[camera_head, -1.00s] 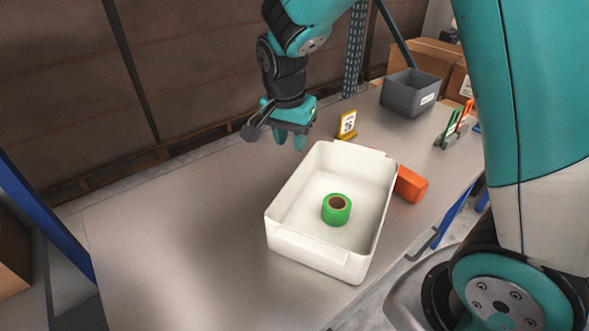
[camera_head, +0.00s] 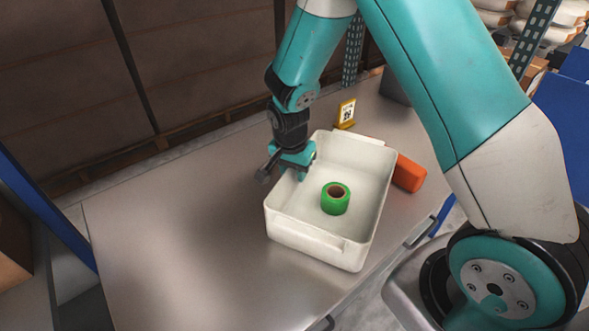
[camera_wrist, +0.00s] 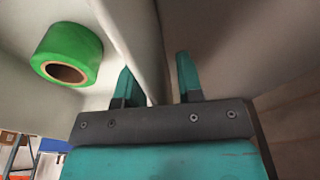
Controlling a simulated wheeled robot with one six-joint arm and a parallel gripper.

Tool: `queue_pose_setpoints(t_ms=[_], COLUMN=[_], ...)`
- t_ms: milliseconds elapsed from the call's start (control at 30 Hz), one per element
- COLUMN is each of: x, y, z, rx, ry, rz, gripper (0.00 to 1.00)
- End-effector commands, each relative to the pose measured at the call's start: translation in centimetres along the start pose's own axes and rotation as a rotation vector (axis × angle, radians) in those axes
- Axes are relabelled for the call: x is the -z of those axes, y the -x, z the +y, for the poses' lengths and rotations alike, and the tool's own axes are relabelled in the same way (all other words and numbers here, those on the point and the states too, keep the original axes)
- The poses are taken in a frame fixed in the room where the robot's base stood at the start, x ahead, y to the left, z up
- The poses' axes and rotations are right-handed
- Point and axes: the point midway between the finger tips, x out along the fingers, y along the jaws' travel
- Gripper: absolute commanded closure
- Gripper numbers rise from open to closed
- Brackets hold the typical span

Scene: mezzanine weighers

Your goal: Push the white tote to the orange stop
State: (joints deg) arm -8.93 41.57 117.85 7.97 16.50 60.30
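The white tote (camera_head: 300,236) stands upright on the metal table, open at the top. A green tape roll (camera_head: 335,199) lies inside it; the roll also shows in the wrist view (camera_wrist: 66,53). The orange stop (camera_head: 409,173) is a block just right of the tote, partly hidden by its wall. I cannot tell if they touch. My gripper (camera_head: 299,172) is down at the tote's left wall. In the wrist view, my gripper (camera_wrist: 156,75) has its fingers apart, with the tote's wall (camera_wrist: 135,38) between them. A gap shows on the right finger's side.
A yellow sign (camera_head: 346,113) stands behind the tote. A grey bin (camera_head: 394,88) is farther back, mostly hidden by my arm. The table (camera_head: 175,240) is clear to the left.

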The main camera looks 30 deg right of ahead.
Motion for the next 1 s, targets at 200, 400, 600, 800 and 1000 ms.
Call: queue_pose_setpoints(t_ms=[200,400,600,800,1000], x=[0.0,0.0,0.1,0.6,1.4], y=[0.0,0.0,0.0,-0.1,-0.2], z=[0.0,0.0,0.0,0.6,1.4], rx=[0.0,0.0,0.0,-0.001,-0.004], ry=[0.0,0.0,0.0,0.002,0.005], rz=[0.0,0.0,0.0,0.001,0.003], gripper=[0.73,1.0,1.0,1.0,1.0])
